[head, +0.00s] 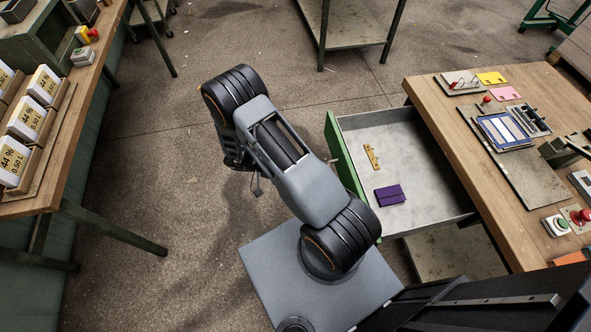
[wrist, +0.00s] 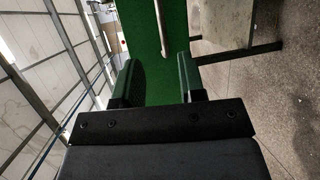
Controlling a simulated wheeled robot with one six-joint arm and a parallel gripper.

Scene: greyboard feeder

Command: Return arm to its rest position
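My arm (head: 300,175) is folded over its grey base in the head view, with its elbow at the upper left. My gripper (wrist: 157,72) shows in the wrist view with its two green-and-black fingers apart and nothing held between them. In the head view the gripper is hidden beneath the arm. Beyond the fingers in the wrist view is a green panel (wrist: 152,85) with a pale bar handle (wrist: 172,40). I cannot tell the exact distance from the fingers to it.
An open drawer (head: 425,160) sticks out from the right workbench (head: 430,95), holding a yellow piece (head: 371,157) and a purple piece (head: 390,195). The left bench (head: 60,165) carries labelled boxes (head: 27,119). Open floor (head: 150,190) lies left of my arm.

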